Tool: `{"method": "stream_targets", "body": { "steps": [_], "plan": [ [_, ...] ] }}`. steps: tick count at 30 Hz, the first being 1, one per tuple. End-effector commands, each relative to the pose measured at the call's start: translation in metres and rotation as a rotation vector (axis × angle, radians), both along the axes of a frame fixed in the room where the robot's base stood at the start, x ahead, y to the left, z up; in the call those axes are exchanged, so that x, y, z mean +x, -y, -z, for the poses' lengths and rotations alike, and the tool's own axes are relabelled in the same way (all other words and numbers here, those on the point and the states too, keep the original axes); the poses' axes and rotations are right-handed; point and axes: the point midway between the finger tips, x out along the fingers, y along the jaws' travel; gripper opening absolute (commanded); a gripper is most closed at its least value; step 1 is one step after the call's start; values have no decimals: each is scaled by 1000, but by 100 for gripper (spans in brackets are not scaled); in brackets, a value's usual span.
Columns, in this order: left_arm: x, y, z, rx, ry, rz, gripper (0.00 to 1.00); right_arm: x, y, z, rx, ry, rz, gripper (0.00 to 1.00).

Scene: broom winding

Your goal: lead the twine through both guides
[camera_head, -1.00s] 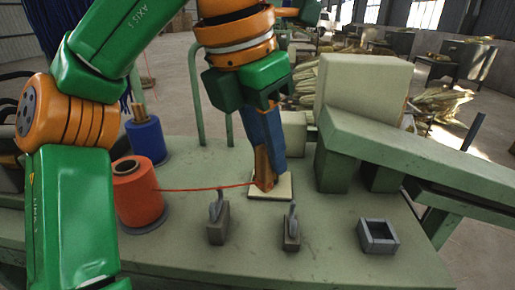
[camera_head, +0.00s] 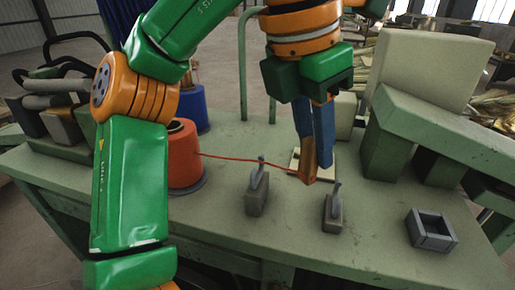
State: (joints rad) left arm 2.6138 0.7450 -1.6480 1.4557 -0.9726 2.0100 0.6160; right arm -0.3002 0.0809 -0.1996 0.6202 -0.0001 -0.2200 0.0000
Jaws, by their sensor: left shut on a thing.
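A red spool (camera_head: 184,155) stands at the table's left, and red twine (camera_head: 228,157) runs from it to the right. My left gripper (camera_head: 309,177) points down, shut on the twine's end between orange fingertips. It is between and slightly behind two small guides. The left guide (camera_head: 256,193) is a grey block with an upright hook. The twine crosses at the top of its hook; I cannot tell whether it lies in the hook or behind it. The right guide (camera_head: 332,213) is similar, with no twine at it. My right gripper is not in view.
A pale square pad (camera_head: 297,158) lies behind the left gripper. A grey open box (camera_head: 431,230) sits at the right front. A blue spool (camera_head: 193,104) stands behind the red one. A large green machine (camera_head: 440,125) blocks the back right. The table (camera_head: 385,215) is clear between right guide and box.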

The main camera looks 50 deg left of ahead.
Motion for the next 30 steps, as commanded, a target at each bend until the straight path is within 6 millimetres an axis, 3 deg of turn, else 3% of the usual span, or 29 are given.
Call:
{"method": "stream_targets", "body": {
  "steps": [5,14,30],
  "plan": [
    [0,0,-18,0,-1,1,0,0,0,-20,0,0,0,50],
    [2,3,-16,1,-1,1,0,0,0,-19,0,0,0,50],
    [46,64,-14,1,-2,0,0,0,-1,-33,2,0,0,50]
  ]
}}
